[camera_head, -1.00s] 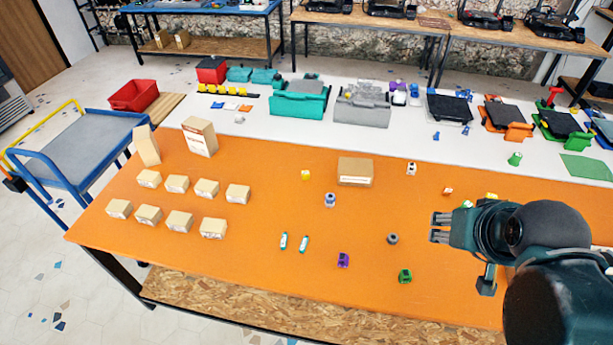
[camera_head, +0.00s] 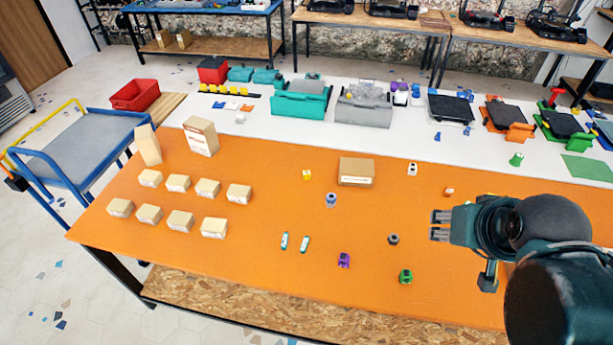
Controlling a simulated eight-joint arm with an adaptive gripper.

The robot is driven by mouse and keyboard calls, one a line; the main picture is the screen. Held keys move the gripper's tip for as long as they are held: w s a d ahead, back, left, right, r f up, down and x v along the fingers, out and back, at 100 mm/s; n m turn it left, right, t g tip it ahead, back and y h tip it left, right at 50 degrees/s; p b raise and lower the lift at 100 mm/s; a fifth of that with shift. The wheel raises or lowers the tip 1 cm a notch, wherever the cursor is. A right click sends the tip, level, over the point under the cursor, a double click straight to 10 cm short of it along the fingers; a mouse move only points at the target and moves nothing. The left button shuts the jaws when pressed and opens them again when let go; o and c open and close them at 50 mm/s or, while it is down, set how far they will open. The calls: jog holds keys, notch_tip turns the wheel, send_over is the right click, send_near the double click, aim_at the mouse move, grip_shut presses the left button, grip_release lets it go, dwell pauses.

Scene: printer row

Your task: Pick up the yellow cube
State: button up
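A small yellow cube (camera_head: 307,175) sits on the orange table top (camera_head: 270,205), left of a brown cardboard box (camera_head: 356,171). They are apart. My gripper (camera_head: 437,225) is over the right part of the table, with its fingers pointing left. It is well to the right of the yellow cube, and nothing shows between its fingers, which look spread apart. My arm hides part of the table behind it.
Several small cartons (camera_head: 180,221) and two taller boxes (camera_head: 201,136) stand at the left. A blue-white item (camera_head: 331,200), two small tubes (camera_head: 305,244), a purple item (camera_head: 344,260), a grey item (camera_head: 393,239) and a green item (camera_head: 405,277) lie around the middle.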

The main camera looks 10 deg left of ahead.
jog(key=w+a+r+n+g, duration=0.1)
jog(key=w+a+r+n, duration=0.2)
jog(key=w, duration=0.4)
jog(key=n+g, duration=0.6)
jog(key=n, duration=1.3)
send_over(306, 172)
notch_tip(306, 172, down, 28)
jog(key=shift+s+d+f, duration=0.1)
jog(key=shift+d, duration=0.05)
jog(key=shift+f, duration=0.25)
jog(key=shift+f, duration=1.3)
